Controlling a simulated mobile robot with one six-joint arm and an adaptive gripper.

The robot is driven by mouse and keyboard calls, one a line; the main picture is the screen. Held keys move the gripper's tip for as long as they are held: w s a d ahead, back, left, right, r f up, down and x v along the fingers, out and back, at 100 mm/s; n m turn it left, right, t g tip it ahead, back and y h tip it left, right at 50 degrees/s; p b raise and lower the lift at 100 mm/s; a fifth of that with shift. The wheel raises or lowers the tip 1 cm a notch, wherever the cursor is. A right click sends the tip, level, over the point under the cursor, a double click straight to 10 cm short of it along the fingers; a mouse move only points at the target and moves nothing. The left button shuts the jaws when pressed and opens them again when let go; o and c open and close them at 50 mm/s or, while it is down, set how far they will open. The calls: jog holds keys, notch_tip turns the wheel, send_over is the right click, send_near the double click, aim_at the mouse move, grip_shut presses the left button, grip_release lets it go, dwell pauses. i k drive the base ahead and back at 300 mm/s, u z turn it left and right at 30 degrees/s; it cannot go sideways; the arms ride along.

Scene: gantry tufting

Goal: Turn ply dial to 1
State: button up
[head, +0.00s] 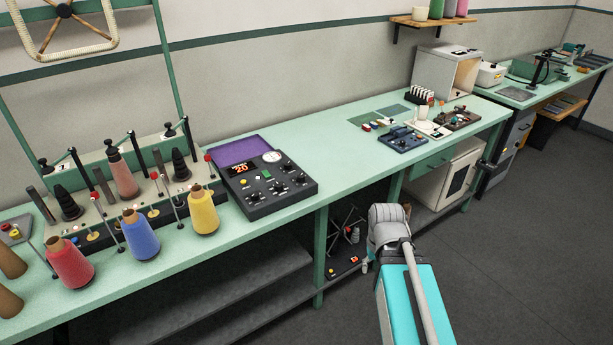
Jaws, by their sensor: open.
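A dark control box (272,188) with a purple panel (247,149) at its back stands on the green bench, left of the picture's middle. Its sloped face carries several black knobs, a red-orange display reading 20 (241,168) and a round white gauge (272,157). The labels are too small to read, so I cannot tell which knob is the ply dial or where it points. My arm rises from the bottom, right of the middle, well to the right of the box. My gripper cannot be made out.
Red, blue and yellow yarn cones (203,211) and a rack of spindles stand left of the box. The bench (335,160) is clear just right of it. Small fixtures (402,139) lie farther right. A wire stand (347,240) sits on the lower shelf.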

aim_at(300, 178)
jog(key=u, duration=0.1)
jog(key=i, duration=0.95)
jog(key=z, duration=0.05)
